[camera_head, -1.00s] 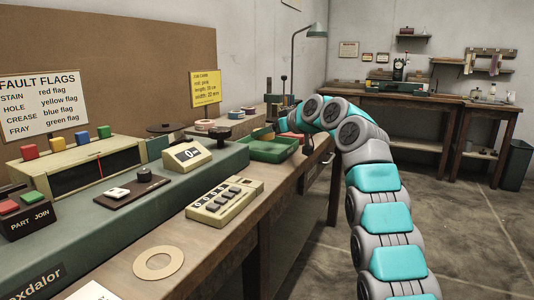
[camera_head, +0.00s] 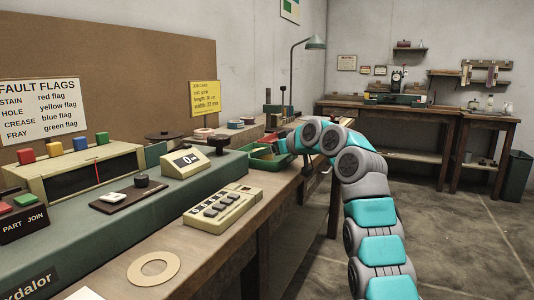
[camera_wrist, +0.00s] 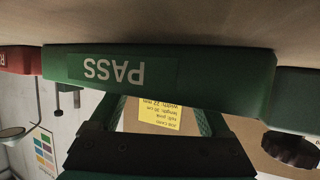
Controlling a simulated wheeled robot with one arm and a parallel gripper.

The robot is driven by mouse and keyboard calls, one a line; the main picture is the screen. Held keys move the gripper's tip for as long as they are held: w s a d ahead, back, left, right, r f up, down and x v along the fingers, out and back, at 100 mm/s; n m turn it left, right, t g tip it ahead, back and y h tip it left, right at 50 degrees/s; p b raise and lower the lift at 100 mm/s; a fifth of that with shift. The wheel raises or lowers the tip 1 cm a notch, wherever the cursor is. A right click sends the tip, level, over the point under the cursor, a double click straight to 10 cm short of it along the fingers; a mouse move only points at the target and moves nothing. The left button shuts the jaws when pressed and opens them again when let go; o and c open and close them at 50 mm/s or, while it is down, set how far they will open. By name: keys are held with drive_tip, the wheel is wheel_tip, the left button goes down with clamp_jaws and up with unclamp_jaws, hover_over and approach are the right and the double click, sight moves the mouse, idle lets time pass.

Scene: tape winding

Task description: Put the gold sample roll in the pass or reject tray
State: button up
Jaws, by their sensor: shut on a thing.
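In the wrist view, which is upside down, the green tray (camera_wrist: 210,85) shows its front wall with the PASS label. My gripper (camera_wrist: 158,112) comes from above, and its fingers run behind that wall, so their tips are hidden. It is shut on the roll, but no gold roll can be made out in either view. In the head view the green tray (camera_head: 266,163) is at the far end of the bench, with my gripper (camera_head: 278,147) low over it, partly hidden by my arm. A red tray (camera_wrist: 20,58) stands beside the green one in the wrist view.
A green machine (camera_head: 120,215) with a keypad box (camera_head: 222,206) fills the near bench. A flat tan ring (camera_head: 153,267) lies in front. A dark knob (camera_wrist: 292,150) shows beside the tray in the wrist view.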

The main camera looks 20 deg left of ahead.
drive_tip(key=o, duration=1.2)
drive_tip(key=shift+f, duration=0.1)
drive_tip(key=shift+c, duration=0.2)
drive_tip(key=shift+d+r, duration=0.1)
drive_tip(key=shift+r, duration=0.1)
drive_tip(key=b+v, duration=0.1)
drive_tip(key=v, duration=1)
drive_tip(key=shift+s+d+r, duration=0.2)
drive_tip(key=shift+s+d, duration=0.05)
drive_tip(key=shift+d, duration=0.05)
drive_tip(key=shift+w+d, duration=0.1)
